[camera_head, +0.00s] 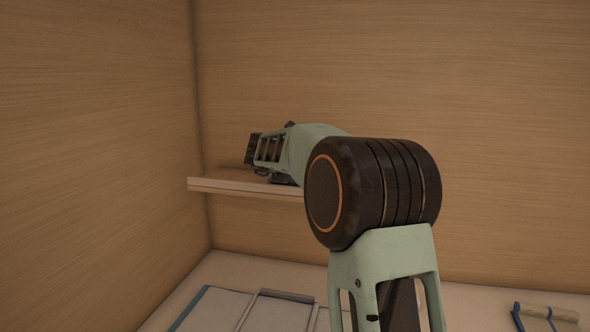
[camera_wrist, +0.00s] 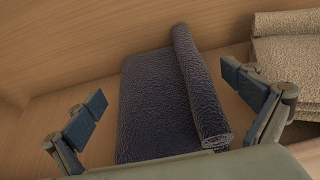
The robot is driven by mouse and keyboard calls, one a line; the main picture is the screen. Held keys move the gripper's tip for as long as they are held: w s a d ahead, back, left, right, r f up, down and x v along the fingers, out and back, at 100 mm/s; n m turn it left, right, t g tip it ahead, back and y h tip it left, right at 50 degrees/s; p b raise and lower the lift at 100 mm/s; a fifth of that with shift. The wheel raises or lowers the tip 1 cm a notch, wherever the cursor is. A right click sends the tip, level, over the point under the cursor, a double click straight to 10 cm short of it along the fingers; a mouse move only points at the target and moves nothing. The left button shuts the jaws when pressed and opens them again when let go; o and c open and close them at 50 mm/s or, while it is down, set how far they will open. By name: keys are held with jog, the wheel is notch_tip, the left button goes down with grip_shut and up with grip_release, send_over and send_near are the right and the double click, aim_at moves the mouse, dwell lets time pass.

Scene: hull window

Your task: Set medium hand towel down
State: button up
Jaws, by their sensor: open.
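A dark navy, textured towel (camera_wrist: 156,105) lies on the wooden shelf (camera_wrist: 101,84) in the wrist view, with a rolled edge (camera_wrist: 200,88) along its right side. My gripper (camera_wrist: 165,104) is open, with one finger left of the towel and the other right of it. Both fingers appear apart from the towel. In the head view my gripper (camera_head: 252,150) is over the left end of the shelf (camera_head: 235,189). The towel cannot be made out there. The near part of the towel is hidden by my gripper body in the wrist view.
Beige folded towels (camera_wrist: 285,62) lie on the right in the wrist view, close to my right finger. Wooden walls (camera_head: 90,120) meet in a corner left of the shelf. Below, flat panels (camera_head: 215,309) and a blue-and-wood object (camera_head: 546,314) lie on a pale surface.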

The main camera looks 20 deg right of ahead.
jog(key=v, duration=1.1)
jog(key=shift+s+a+b, duration=0.15)
jog(key=shift+b, duration=0.3)
